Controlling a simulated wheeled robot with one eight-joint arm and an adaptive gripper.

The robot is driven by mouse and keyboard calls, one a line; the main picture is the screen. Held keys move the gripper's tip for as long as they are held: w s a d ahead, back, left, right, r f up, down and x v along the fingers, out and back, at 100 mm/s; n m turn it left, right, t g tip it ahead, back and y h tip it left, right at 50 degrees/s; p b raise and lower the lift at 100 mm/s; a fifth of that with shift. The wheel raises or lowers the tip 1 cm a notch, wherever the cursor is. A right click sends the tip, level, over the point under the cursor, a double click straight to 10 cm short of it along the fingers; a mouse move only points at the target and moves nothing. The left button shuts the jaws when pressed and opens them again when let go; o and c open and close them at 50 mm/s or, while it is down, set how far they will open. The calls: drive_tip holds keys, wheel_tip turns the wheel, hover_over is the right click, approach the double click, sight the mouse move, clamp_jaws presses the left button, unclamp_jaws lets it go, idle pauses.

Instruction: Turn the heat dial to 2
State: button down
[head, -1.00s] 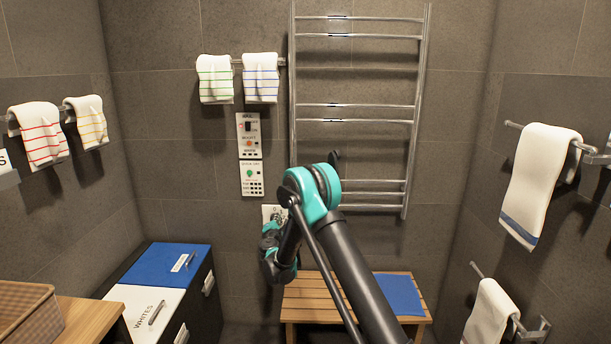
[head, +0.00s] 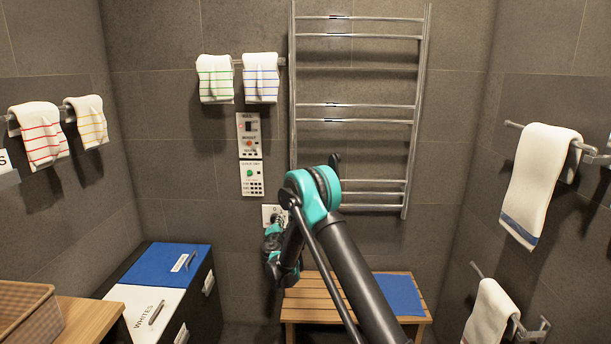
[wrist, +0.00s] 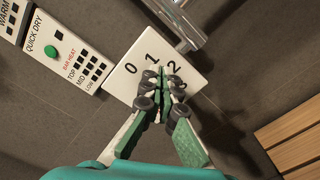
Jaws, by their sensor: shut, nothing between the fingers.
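The heat dial's white plate (wrist: 128,88) is on the wall, with 0, 1, 2 and 3 printed in an arc; the 3 is partly covered. The same plate (head: 267,211) shows in the head view just above my wrist. In the wrist view my gripper (wrist: 162,74) is shut, with its fingertips together over the middle of the plate, just below the 1 and 2. The knob is hidden behind the fingers, so its setting and any contact cannot be told.
A quick-dry panel (wrist: 62,50) with a green button is beside the plate. A chrome towel rail (head: 357,105) rises close by on the right. A wooden bench (head: 318,296) is below. Blue and white laundry bins (head: 178,262) stand at the left.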

drive_tip(key=shift+d+f, duration=0.1)
drive_tip(key=shift+f, duration=0.45)
idle(0.4)
drive_tip(key=s, duration=0.6)
drive_tip(key=shift+d, duration=0.35)
drive_tip(key=shift+d+r, duration=0.1)
